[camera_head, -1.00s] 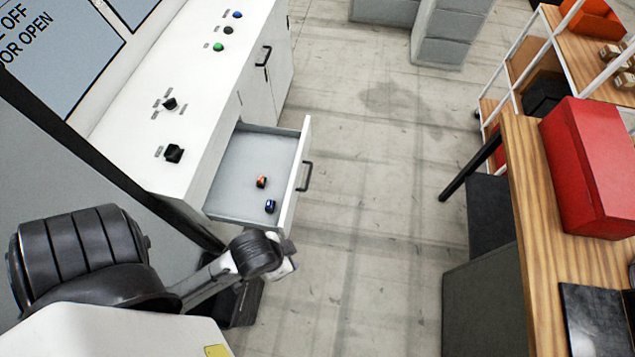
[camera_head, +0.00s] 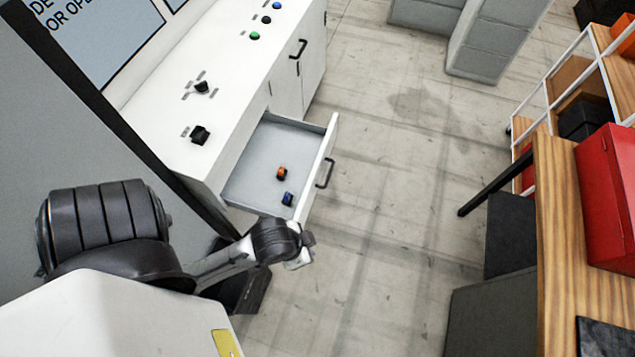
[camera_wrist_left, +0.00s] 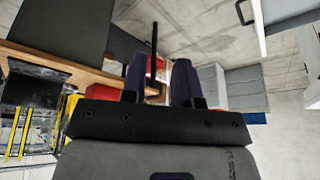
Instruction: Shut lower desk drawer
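The open desk drawer (camera_head: 262,150) sticks out from the white desk (camera_head: 215,105), with a grey inside and a white front. Its black handle (camera_head: 325,172) is on the outer face. An orange item (camera_head: 282,173) and a blue item (camera_head: 287,199) lie inside. My left gripper (camera_wrist_left: 159,60) shows two dark fingers spread apart with nothing held between them. In the head view, my left wrist is just below the drawer's near front corner; the fingers are mostly hidden there. A black handle on a white panel shows at the wrist view's top right. My right gripper is out of view.
A wooden bench (camera_head: 560,200) with a red box (camera_head: 610,195) stands at the right. Grey cabinets (camera_head: 495,40) stand at the back. The concrete floor (camera_head: 400,170) between desk and bench is clear. A dark frame post runs beside the desk's left end.

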